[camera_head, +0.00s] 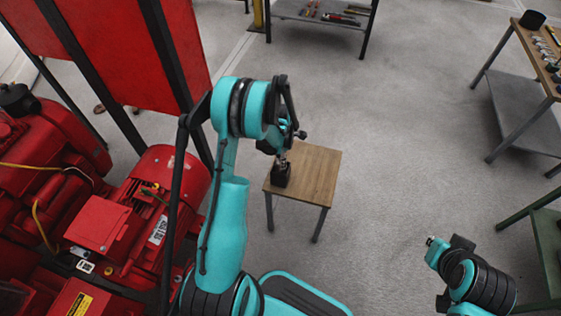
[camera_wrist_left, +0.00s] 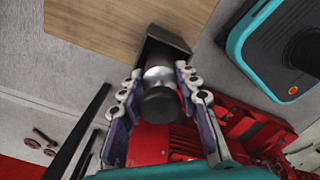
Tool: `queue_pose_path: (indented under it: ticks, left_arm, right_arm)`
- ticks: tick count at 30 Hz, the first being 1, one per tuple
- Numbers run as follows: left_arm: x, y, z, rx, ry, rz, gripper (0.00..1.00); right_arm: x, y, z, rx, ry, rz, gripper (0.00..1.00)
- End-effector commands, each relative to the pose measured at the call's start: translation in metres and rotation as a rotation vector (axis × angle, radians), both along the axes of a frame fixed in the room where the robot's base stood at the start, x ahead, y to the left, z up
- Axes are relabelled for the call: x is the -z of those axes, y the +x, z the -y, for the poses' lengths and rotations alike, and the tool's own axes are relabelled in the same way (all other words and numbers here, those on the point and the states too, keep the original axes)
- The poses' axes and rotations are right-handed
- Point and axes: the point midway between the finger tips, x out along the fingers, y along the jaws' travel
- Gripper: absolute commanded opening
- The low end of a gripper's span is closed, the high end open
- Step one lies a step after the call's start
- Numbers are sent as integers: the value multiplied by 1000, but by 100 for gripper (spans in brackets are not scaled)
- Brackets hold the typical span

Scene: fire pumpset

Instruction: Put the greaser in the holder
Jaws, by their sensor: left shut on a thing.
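The greaser, with a round black end and a silver band (camera_wrist_left: 158,76), is between the fingers of my left gripper (camera_wrist_left: 160,104) in the left wrist view. The left gripper is shut on it. The dark holder (camera_wrist_left: 167,42) shows just beyond the greaser; it also stands on the small wooden table in the head view (camera_head: 281,176). A thin silver part of the greaser (camera_head: 283,158) shows directly above the holder, below my left gripper (camera_head: 286,142). The greaser's far end is hidden, so I cannot tell how deep it sits in the holder.
The small wooden table (camera_head: 315,172) has bare top to the holder's right. Red pump machinery (camera_head: 145,205) and a red panel (camera_head: 120,45) stand on the left. A tool bench (camera_head: 545,60) and a shelf (camera_head: 320,14) stand farther off. Grey floor between is clear.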

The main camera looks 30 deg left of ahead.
Motion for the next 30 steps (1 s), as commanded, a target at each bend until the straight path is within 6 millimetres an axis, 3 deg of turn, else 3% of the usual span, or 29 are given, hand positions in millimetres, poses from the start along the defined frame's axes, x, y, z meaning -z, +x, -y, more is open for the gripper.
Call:
queue_pose_path:
  ticks: [8, 9, 11, 12, 23, 30]
  left_arm:
    - [0, 0, 0, 0, 0, 0, 0]
    - [1, 0, 0, 0, 0, 0, 34]
    - [1, 0, 0, 0, 0, 0, 50]
    - [1, 0, 0, 0, 0, 0, 53]
    - [-5, 0, 0, 0, 0, 0, 53]
    - [-53, 0, 0, 0, 0, 0, 53]
  right_arm:
    - [-2, 0, 0, 0, 0, 0, 0]
    - [-2, 0, 0, 0, 0, 0, 0]
    - [-2, 0, 0, 0, 0, 0, 0]
    - [-2, 0, 0, 0, 0, 0, 0]
    - [-3, 0, 0, 0, 0, 0, 0]
    - [-24, 0, 0, 0, 0, 0, 0]
